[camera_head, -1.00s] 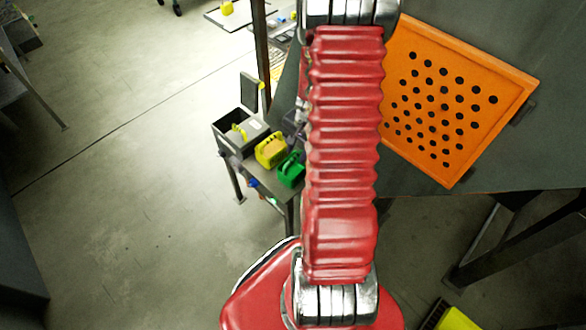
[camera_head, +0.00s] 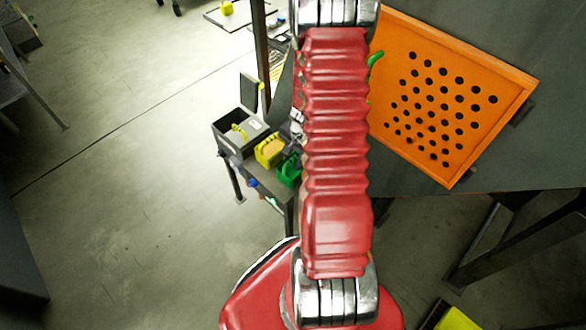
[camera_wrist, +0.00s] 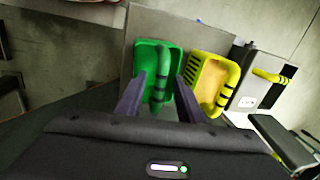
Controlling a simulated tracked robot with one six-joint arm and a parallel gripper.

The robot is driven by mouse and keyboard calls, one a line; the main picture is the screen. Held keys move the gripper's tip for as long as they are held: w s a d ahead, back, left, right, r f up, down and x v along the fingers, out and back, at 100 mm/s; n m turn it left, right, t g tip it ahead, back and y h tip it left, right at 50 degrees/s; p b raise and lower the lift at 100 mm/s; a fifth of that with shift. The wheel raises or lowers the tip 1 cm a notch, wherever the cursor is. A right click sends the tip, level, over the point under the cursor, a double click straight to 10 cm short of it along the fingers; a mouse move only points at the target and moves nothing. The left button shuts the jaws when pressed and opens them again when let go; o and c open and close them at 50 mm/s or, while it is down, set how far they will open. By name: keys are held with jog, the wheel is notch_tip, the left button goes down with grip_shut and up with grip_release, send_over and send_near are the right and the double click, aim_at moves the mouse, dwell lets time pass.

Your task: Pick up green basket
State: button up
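The green basket (camera_head: 288,172) sits on a small dark table, partly hidden behind my arm in the head view. In the wrist view the green basket (camera_wrist: 146,58) is straight ahead, with its dark-banded handle arching up towards the camera. My gripper (camera_wrist: 160,84) is open, its two dark fingers apart on either side of the handle in the picture. The fingers overlap the basket's near part. I cannot tell whether they touch it or how far above it they are. The gripper is hidden in the head view.
A yellow basket (camera_wrist: 208,78) stands close to the right of the green one in the wrist view. A dark open box (camera_head: 240,128) is beyond it on the table. An orange perforated panel (camera_head: 447,100) is right of my arm. Open floor lies to the left.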

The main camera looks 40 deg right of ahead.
jog(key=shift+c, duration=0.6)
grip_shut()
